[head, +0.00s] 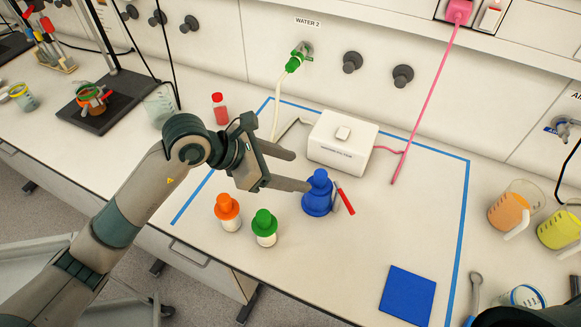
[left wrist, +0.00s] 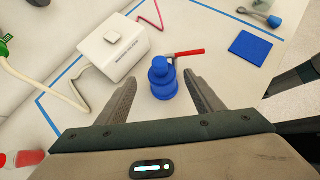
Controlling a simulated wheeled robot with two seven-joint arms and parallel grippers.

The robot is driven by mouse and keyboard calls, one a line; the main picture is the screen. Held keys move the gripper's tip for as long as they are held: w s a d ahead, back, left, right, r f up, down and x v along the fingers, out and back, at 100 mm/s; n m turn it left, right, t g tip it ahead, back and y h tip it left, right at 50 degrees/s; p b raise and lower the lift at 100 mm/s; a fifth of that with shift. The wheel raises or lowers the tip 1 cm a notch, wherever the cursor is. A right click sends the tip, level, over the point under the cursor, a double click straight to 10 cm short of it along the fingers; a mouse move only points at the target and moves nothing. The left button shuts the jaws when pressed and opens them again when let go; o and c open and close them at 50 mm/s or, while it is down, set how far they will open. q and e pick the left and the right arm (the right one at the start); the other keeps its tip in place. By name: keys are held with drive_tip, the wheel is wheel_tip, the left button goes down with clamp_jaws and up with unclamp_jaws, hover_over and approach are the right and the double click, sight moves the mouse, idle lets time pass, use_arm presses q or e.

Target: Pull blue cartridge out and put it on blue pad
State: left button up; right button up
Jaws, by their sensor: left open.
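The blue cartridge (head: 318,196) stands upright on the bench inside the blue-taped area, with a narrower top and a wide base. My left gripper (head: 301,172) is open at its left, fingers pointing toward it. In the left wrist view, the cartridge (left wrist: 162,80) shows between the open fingertips (left wrist: 160,84), with a gap on both sides. I cannot tell how far the fingers reach around it. The blue pad (head: 407,295) lies flat and empty at the front right of the taped area; it also shows in the left wrist view (left wrist: 250,47).
Orange-capped (head: 228,212) and green-capped (head: 265,228) bottles stand below my left gripper. Beakers (head: 510,210) stand at the right. Bench between cartridge and pad is clear.

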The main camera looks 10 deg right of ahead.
sight(320, 173)
use_arm(q)
drive_tip(key=shift+d+f, duration=0.1)
idle(0.3)
drive_tip(key=shift+b+x, duration=0.35)
drive_tip(key=shift+x, duration=0.5)
drive_tip(key=b+x, duration=0.2)
drive_tip(key=x, duration=0.3)
drive_tip(key=shift+f+b, duration=0.1)
drive_tip(key=shift+b, duration=0.25)
drive_tip(key=shift+b+x, duration=0.7)
drive_tip(key=shift+x, duration=0.3)
clamp_jaws()
drive_tip(key=shift+r, duration=0.65)
drive_tip(key=shift+r+p, duration=0.2)
drive_tip(key=shift+p, duration=0.1)
